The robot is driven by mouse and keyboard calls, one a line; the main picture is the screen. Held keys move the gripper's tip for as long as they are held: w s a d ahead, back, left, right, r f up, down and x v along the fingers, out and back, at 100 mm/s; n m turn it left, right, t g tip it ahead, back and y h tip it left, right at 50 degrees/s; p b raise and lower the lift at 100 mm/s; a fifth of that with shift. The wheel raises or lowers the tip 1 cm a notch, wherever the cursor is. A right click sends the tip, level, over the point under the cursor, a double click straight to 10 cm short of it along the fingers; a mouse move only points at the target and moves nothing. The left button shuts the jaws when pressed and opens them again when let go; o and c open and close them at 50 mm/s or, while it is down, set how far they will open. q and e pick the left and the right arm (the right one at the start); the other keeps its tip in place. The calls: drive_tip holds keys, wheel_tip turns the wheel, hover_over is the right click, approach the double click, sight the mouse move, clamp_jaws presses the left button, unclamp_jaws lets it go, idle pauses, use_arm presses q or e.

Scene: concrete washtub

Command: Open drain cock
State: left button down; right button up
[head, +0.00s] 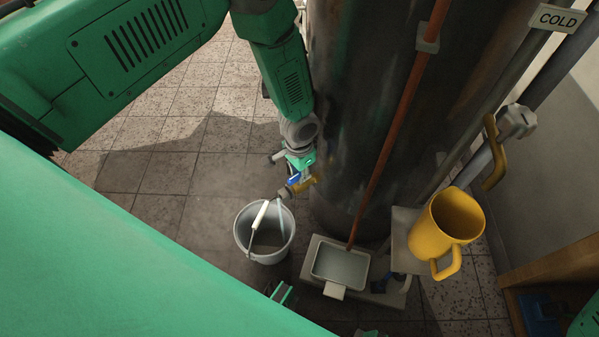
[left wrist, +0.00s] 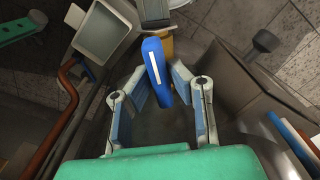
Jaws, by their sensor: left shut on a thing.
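The drain cock shows low on the dark cylinder, with a brass body (head: 305,183) and a blue lever (head: 293,179). A grey spout (head: 284,193) points over the grey bucket (head: 242,240). My left gripper (head: 298,162) reaches down to the cock from above. In the left wrist view the blue lever (left wrist: 154,70), with a white stripe, stands between the two fingers of my left gripper (left wrist: 158,88), which is shut on it. A thin pale line runs from the spout to the bucket; I cannot tell if it is water or handle wire.
The dark cylinder (head: 345,100) stands right beside the cock. A yellow mug (head: 452,220) stands on a small ledge. Tiled floor left of the bucket is clear.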

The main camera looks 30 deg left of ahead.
sight(298, 173)
use_arm(q)
drive_tip(key=shift+s+a, duration=0.1)
drive_tip(key=shift+s, duration=0.05)
drive_tip(key=c, duration=1.5)
unclamp_jaws()
drive_tip(key=shift+c, duration=0.2)
wheel_tip(298, 173, up, 12)
drive_tip(key=s+a+r+n+p, duration=0.1)
drive_tip(key=s+a+n+p, duration=0.1)
drive_tip(key=s, duration=1.1)
drive_tip(key=s+a+r+n+p, duration=0.1)
drive_tip(key=s+p, duration=0.4)
drive_tip(key=s, duration=0.8)
drive_tip(key=shift+a+n+t, duration=0.3)
drive_tip(key=shift+a+n, duration=0.3)
drive_tip(key=shift+a, duration=0.45)
